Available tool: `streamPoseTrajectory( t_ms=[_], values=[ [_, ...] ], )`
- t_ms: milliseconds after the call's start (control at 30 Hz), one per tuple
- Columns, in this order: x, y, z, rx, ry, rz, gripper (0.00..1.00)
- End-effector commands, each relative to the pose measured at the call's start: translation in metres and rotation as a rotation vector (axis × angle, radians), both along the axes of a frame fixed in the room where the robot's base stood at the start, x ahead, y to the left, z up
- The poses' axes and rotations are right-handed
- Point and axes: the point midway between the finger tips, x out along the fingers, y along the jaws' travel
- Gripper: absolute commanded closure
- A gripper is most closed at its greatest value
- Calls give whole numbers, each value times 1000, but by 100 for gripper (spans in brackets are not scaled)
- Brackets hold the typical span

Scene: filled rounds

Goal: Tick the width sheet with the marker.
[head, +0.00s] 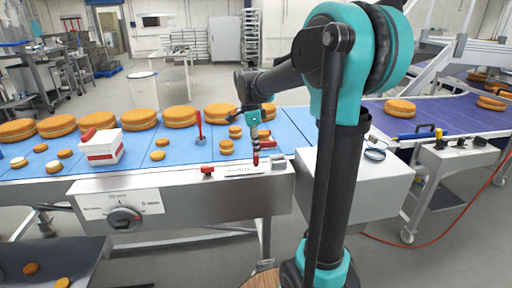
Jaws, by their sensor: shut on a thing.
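My gripper (255,139) hangs pointing down over the near edge of the blue conveyor, left of my arm's column. It is shut on a slim red and dark marker (256,158), held about upright with its lower end down. The white width sheet (238,171), with small dark writing, lies on the conveyor's near metal ledge just below and left of the marker. I cannot tell whether the marker's tip touches the sheet. The fingertips are small and partly blend with the marker.
Large orange-brown rounds (180,117) line the belt's far side. Small rounds (226,147) lie nearer. A white and red box (103,147) stands at left. A red-handled tool (200,125) and red block (207,170) are close by. A grey cabinet top with a round lid (375,154) is at right.

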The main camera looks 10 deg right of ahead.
Motion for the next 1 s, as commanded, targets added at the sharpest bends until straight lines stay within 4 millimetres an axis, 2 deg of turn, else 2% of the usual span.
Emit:
streamPoseTrajectory(
  t_ms=[1000],
  values=[
    [0, 0, -10, 0, 0, 0, 100]
  ],
)
